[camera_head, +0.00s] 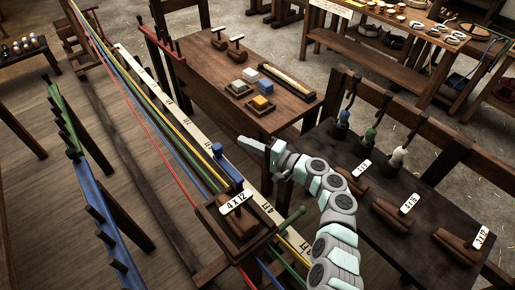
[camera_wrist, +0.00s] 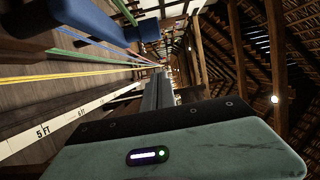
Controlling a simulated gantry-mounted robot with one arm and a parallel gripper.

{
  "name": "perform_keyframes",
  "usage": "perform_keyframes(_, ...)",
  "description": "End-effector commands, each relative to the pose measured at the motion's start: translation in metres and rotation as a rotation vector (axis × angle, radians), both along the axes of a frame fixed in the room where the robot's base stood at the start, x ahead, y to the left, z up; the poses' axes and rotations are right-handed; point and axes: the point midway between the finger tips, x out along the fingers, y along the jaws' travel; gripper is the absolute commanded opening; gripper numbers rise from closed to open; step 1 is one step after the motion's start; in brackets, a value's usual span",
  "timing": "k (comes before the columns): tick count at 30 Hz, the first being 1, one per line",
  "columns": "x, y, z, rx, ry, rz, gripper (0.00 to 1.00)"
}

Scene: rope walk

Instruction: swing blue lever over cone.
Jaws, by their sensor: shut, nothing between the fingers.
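The blue lever (camera_head: 228,166), with a rounded knob at its top, stands up at the far side of a dark wooden carriage (camera_head: 211,227). A brown wooden cone (camera_head: 240,228), partly covered by a white "4 x 12" label, sits on the carriage to the near side of the lever. The lever is not over the cone. My gripper (camera_head: 244,142) is shut and empty, above and to the right of the lever's knob in the head view, apart from it. Its fingers (camera_wrist: 157,92) also show in the wrist view. Blue pieces (camera_wrist: 88,17) show there at upper left; which one is the lever is unclear.
A green lever (camera_head: 291,220) sticks out at the carriage's right. Coloured yarns (camera_head: 172,125) run beside a white measuring rail (camera_head: 183,118). A table with small blocks (camera_head: 262,85) stands behind my gripper. A dark bench (camera_head: 365,180) with labelled wooden pieces is at right.

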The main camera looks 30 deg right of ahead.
Motion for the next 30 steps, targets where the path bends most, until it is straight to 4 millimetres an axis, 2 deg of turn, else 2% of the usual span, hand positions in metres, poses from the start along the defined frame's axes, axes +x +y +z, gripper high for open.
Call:
perform_keyframes(6, 0.022, 0.012, -0.001, -0.002, 0.002, 0.002, 0.0)
perform_keyframes(21, 0.012, 0.044, 0.001, 0.001, 0.0, -0.003, 0.0)
perform_keyframes(30, 0.011, 0.049, -0.001, 0.001, 0.002, -0.003, 0.0)
